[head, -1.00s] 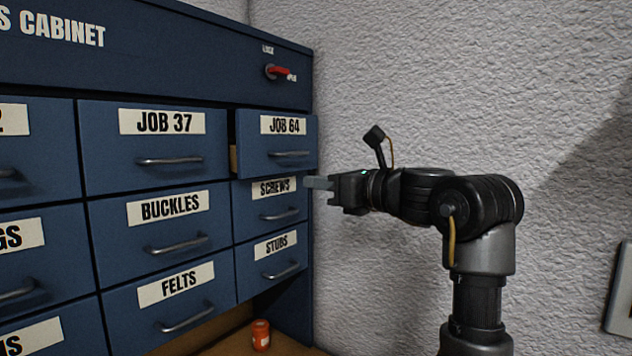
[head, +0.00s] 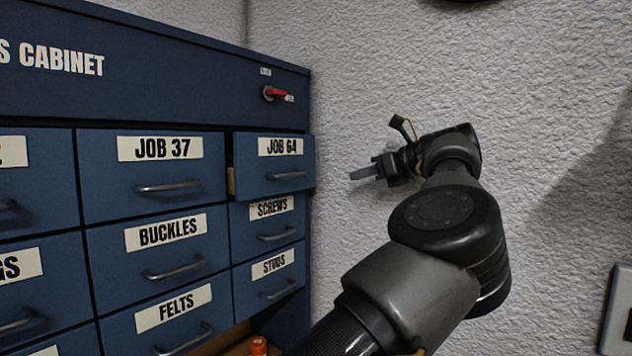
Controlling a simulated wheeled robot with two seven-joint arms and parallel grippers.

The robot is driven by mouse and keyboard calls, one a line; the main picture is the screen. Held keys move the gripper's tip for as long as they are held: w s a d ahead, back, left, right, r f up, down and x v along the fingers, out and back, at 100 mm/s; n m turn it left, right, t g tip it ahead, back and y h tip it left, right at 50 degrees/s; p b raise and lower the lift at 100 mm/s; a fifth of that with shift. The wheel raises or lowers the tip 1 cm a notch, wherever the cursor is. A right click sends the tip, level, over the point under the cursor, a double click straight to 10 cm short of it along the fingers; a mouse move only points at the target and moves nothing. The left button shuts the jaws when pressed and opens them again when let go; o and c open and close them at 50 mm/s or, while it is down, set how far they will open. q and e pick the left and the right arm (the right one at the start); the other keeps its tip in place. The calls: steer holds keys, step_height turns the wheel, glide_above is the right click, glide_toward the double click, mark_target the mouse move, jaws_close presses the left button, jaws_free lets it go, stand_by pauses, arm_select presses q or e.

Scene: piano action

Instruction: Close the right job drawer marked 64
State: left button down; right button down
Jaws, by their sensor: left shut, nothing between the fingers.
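The JOB 64 drawer (head: 274,179) is in the top row at the right end of the blue cabinet. It stands partly pulled out, its front ahead of its neighbours and a strip of its wooden side showing at the left. Its metal handle (head: 287,176) is free. My left gripper (head: 364,173) is to the right of the drawer, in front of the pale wall, with its fingers shut and empty, pointing left. In the picture there is a gap between the fingertips and the drawer front. My right gripper is not in view.
The JOB 37 drawer (head: 150,205) and the SCREWS drawer (head: 264,238) look shut. A red lock knob (head: 275,92) sits above the JOB 64 drawer. An orange container (head: 257,346) stands below the cabinet. The wall (head: 540,110) bounds the right.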

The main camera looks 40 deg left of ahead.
mark_target(306, 185)
arm_select(q)
steer(key=p+x, duration=0.1)
steer(key=x, duration=0.3)
steer(key=p+x, duration=0.2)
steer(key=x, duration=0.3)
steer(key=r+p+x, duration=0.1)
steer(key=p+x, duration=0.1)
steer(key=x, duration=0.3)
steer(key=shift+w+a, duration=0.1)
